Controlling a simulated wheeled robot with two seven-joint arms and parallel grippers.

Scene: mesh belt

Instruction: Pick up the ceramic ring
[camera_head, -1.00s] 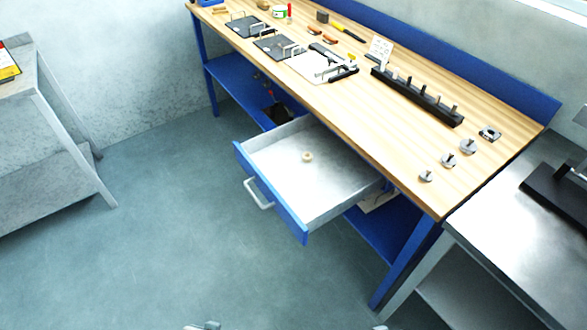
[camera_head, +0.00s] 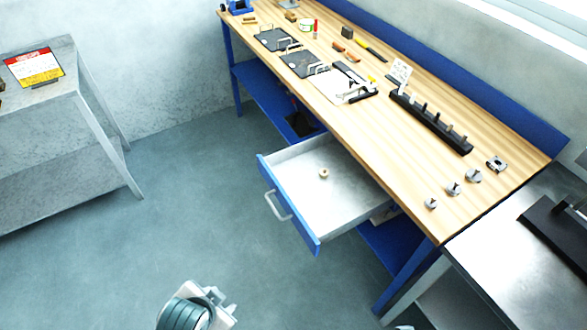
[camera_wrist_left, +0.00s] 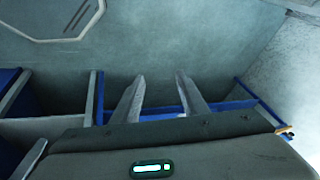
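The ceramic ring (camera_head: 324,173) is small and beige. It lies in the open drawer (camera_head: 345,205) of the blue workbench, towards the drawer's back left in the head view. My left gripper (camera_head: 222,298) is at the bottom of the head view, over the floor, well apart from the drawer and ring. Its two fingers (camera_wrist_left: 160,98) stand apart with nothing between them in the left wrist view. I cannot make out the ring in that view. Only a small pale sliver, perhaps of my right gripper (camera_head: 403,327), shows at the bottom edge of the head view.
The wooden bench top (camera_head: 400,150) holds a black peg rack (camera_head: 430,122), several small metal parts, clipboards and tools. The drawer's blue front and handle (camera_head: 278,206) jut over the floor. A grey table (camera_head: 50,110) stands left, a metal table (camera_head: 500,245) right. Floor left of the drawer is clear.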

